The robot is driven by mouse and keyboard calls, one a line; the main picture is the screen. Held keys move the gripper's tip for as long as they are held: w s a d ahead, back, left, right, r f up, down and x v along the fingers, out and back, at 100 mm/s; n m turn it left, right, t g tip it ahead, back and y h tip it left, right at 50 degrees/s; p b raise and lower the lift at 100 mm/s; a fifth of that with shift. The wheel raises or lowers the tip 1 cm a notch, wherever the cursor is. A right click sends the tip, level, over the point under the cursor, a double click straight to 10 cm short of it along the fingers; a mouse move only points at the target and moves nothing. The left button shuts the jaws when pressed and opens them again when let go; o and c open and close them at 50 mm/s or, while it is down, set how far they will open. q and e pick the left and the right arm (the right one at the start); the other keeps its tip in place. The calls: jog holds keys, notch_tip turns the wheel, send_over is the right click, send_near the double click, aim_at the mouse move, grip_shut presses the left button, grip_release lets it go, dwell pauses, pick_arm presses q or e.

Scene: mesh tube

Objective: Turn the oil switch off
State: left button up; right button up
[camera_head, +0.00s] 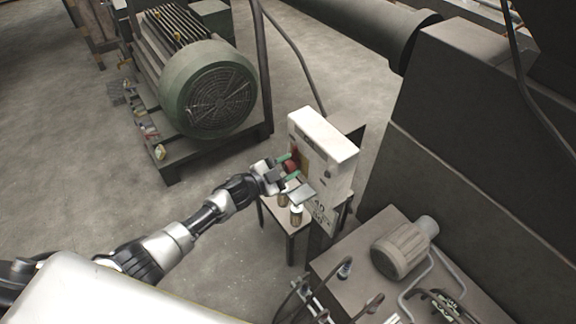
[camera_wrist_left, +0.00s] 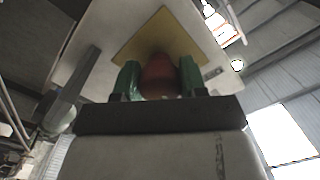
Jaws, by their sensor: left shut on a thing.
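The oil switch is a red knob (camera_head: 291,167) on the left face of a white box (camera_head: 325,139) in the head view. In the left wrist view the red knob (camera_wrist_left: 158,78) sits on a yellow plate (camera_wrist_left: 150,35), between the two green fingertips. My left gripper (camera_head: 287,168) is shut on the knob, with a finger on either side of it. The gripper partly hides the knob and the plate in the head view. Which way the knob is turned cannot be told. My right gripper shows in neither view.
The box stands by a small table (camera_head: 272,208) with small bottles (camera_head: 296,213) below the gripper. A large green motor (camera_head: 209,88) stands behind at the left. A dark machine (camera_head: 470,140) and a pump unit (camera_head: 400,249) fill the right. Open floor (camera_head: 60,150) lies at the left.

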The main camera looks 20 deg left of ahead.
pick_arm(q)
jog(key=o, duration=0.9)
jog(key=shift+s, duration=0.1)
jog(key=shift+s+a+f, duration=0.1)
jog(key=shift+s+a, duration=0.25)
jog(key=b+v, duration=0.2)
jog(key=v, duration=0.7)
jog(key=shift+s+a, duration=0.2)
jog(key=shift+s, duration=0.15)
